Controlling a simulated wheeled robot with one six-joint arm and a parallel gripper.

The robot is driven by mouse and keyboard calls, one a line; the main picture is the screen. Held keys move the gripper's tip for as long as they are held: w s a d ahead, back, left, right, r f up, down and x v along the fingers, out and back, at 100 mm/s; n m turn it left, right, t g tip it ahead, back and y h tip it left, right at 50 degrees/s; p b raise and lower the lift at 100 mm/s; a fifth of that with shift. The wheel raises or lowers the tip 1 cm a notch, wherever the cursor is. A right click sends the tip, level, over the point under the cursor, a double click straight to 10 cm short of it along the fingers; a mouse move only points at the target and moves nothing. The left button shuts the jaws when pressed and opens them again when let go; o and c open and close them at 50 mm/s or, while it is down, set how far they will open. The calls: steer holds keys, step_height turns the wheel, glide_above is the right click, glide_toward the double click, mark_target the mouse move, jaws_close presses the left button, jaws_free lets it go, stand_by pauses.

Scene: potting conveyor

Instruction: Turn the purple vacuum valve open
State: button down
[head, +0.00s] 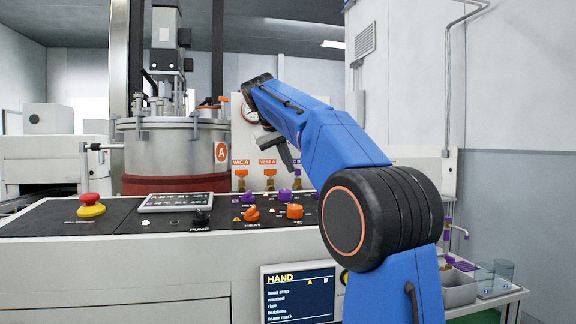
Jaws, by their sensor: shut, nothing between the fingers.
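A row of brass valves stands on the back wall panel behind the console, with orange tags reading VAC A (241,162) and VENT A (267,161). To their right a small purple part (297,173) shows close by my gripper; it may belong to a purple valve, but my arm hides most of that area. Which way any purple vacuum valve handle points cannot be told. My gripper (288,158) is shut and empty, pointing down in front of the valve row, just left of the purple part. I cannot tell whether it touches anything.
The console carries a red stop button (91,204), a keypad (176,201), a black pump knob (201,217), orange knobs (250,214) and a purple knob (250,197). A steel tank (172,150) stands behind. Glass cups (503,268) stand at right.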

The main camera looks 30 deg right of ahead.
steer(key=shift+w+d, duration=0.1)
steer(key=shift+d, duration=0.1)
stand_by(0.3)
steer(key=shift+s, duration=0.2)
